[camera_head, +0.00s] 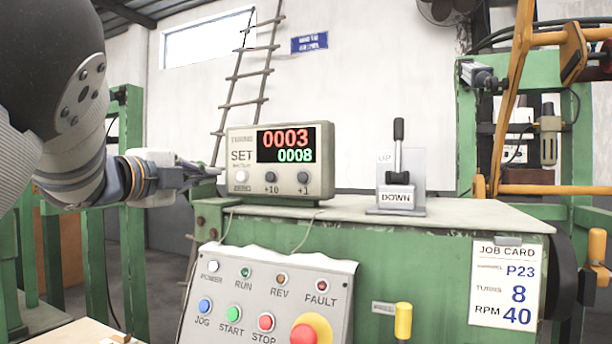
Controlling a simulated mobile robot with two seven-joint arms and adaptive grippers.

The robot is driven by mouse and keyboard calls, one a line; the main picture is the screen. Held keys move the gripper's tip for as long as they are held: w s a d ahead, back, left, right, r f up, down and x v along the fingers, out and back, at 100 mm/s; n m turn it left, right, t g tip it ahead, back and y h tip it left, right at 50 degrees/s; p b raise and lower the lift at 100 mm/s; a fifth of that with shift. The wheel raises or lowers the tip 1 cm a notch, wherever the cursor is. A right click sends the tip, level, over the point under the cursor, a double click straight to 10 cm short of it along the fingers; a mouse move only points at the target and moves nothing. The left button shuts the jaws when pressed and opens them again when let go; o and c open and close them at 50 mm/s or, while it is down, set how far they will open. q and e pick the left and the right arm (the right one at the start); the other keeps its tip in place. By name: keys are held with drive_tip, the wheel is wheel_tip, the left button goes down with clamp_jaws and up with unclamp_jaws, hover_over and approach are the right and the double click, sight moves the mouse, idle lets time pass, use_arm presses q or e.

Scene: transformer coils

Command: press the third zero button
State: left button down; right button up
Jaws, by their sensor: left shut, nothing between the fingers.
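The counter box (318,184) stands on the green machine's top, showing red 0003 above green 0008. A white button (241,176) sits at its lower left, with a small label under it that seems to read ZERO. Two dark buttons marked +10 (271,177) and +1 (303,177) are to its right. No other zero button can be made out. My left gripper (217,171) comes in from the left, shut and empty. Its tips are just left of the box, near the white button's height; they appear apart from the button. My right gripper is out of view.
A lever (398,150) marked DOWN stands right of the box. Below is a sloped panel (265,285) with lamps, JOG, START and STOP buttons and a red knob (304,334). A job card (506,284) reads P23, 8, 40. The machine top (460,212) is mostly clear.

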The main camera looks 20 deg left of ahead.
sight(240, 174)
use_arm(q)
drive_tip(key=w, duration=0.8)
drive_tip(key=shift+w+d, duration=0.2)
drive_tip(key=shift+d, duration=0.1)
